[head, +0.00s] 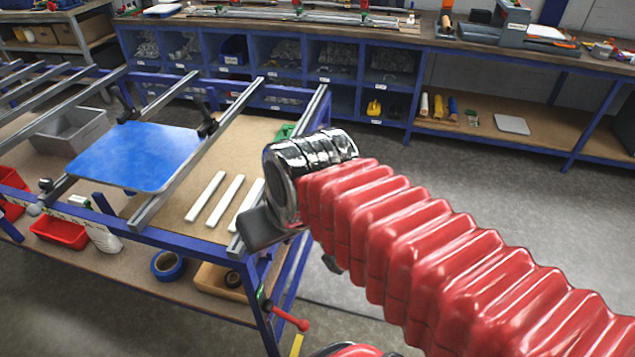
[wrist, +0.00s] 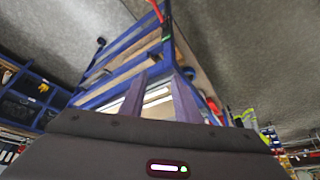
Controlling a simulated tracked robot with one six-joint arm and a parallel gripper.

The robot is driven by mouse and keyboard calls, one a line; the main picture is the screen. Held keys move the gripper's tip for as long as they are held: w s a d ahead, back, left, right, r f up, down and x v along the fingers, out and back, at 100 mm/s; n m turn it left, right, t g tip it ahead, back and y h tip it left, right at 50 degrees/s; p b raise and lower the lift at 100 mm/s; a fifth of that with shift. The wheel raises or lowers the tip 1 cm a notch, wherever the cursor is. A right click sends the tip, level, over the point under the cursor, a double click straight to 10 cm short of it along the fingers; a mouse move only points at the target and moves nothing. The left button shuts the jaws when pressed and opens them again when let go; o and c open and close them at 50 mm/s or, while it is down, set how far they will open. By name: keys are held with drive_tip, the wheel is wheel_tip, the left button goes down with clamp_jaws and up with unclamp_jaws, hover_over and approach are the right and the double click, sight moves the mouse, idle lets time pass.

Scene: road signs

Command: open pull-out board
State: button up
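A blue-framed workbench with metal rails (head: 183,178) stands at the left in the head view. A flat blue board (head: 135,155) lies across the rails, and a brown wooden board (head: 240,147) shows below them. I cannot tell which board is the pull-out one. My gripper (head: 262,228) is near the bench's right front corner, its fingers mostly hidden in the head view. In the wrist view my gripper (wrist: 160,74) has two dark fingers apart, with nothing seen held between them. The bench's blue frame shows beyond, tilted; contact cannot be seen.
White strips (head: 238,195) lie on the wooden board. A red-handled clamp (head: 290,318) sticks out at the bench's front leg. A red bin (head: 60,232) and blue tape roll (head: 168,265) are on the lower shelf. Grey floor (head: 440,180) is clear right of the bench.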

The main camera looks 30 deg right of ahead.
drive_tip(key=w+d+f+m+g+y, duration=0.15)
drive_tip(key=w+d+f+y, duration=0.3)
drive_tip(key=w+d, duration=0.45)
drive_tip(key=w+d+f+m+y, duration=0.35)
drive_tip(key=w+d+f, duration=0.2)
drive_tip(key=w, duration=0.55)
drive_tip(key=d+f+m+t, duration=0.1)
drive_tip(key=d+f+t, duration=0.1)
drive_tip(key=d+f, duration=0.3)
drive_tip(key=w+d+f+m+t+y, duration=0.1)
drive_tip(key=d+f+t, duration=0.2)
drive_tip(key=d, duration=0.8)
drive_tip(key=w+d+f+m+t+y, duration=0.1)
drive_tip(key=d+f+m+t, duration=0.1)
drive_tip(key=d+f, duration=0.5)
drive_tip(key=shift+w+d+t, duration=0.15)
drive_tip(key=shift+d+t, duration=0.5)
drive_tip(key=shift+d, duration=0.25)
drive_tip(key=shift+w+a, duration=0.1)
drive_tip(key=x, duration=1.3)
drive_tip(key=shift+w+a, duration=0.15)
drive_tip(key=shift+a, duration=0.15)
clamp_jaws()
